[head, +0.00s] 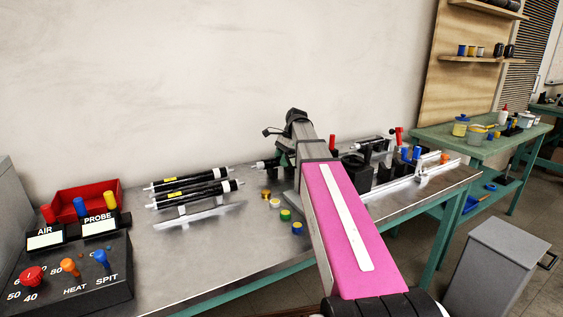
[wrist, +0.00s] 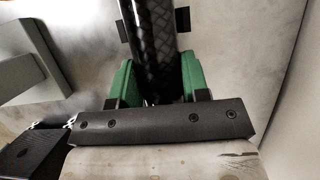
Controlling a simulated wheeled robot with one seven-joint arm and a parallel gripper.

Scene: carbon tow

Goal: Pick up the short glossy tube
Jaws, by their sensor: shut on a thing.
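A dark, glossy tube with a woven pattern (wrist: 153,38) stands between the green fingers of my gripper (wrist: 158,80) in the wrist view. The fingers press on it from both sides, and its far end runs out of the top of the picture. In the head view my arm covers most of my gripper (head: 284,158), at the back of the metal bench. A short black piece (head: 266,164) shows just left of it; I cannot tell if it is part of the held tube.
Two long black tubes (head: 195,190) with yellow labels lie on a rack at left. Small coloured pots (head: 286,215) stand near my arm. A control box (head: 75,275) and a red bin (head: 82,204) are at far left. A rail fixture (head: 415,178) is at right. The front middle bench is clear.

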